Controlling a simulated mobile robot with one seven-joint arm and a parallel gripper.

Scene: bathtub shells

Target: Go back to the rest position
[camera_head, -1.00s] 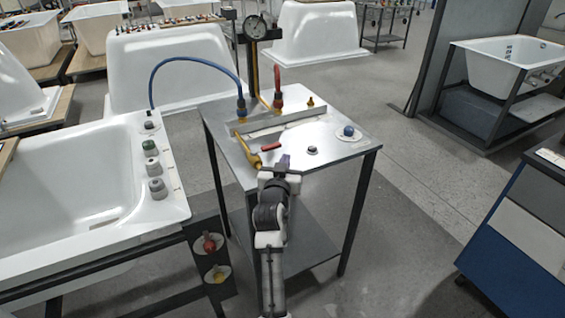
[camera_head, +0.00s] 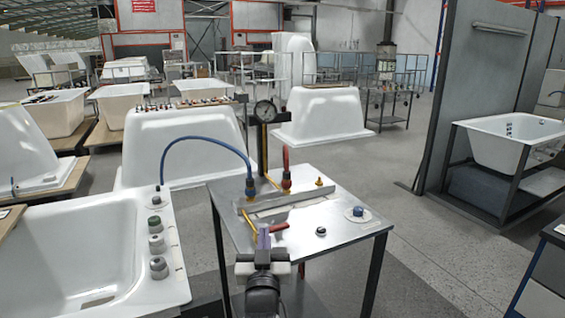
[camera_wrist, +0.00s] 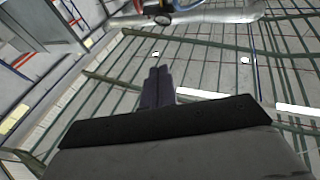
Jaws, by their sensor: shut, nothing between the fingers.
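My gripper (camera_head: 263,236) is at the near edge of the metal table in the head view, with its purple-grey fingers pointing up. In the wrist view my gripper (camera_wrist: 157,80) shows its two fingers together, with nothing between them. The wrist camera faces the ceiling girders. The metal table (camera_head: 340,245) stands just beyond my gripper. A red-handled part (camera_head: 279,227) lies on the table just right of the fingers.
A white bathtub (camera_head: 60,245) with several knobs on its rim stands at the left. The table carries a pressure gauge (camera_head: 265,111), a blue hose (camera_head: 205,140) and a blue knob (camera_head: 358,212). Grey floor (camera_head: 430,235) is clear at the right.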

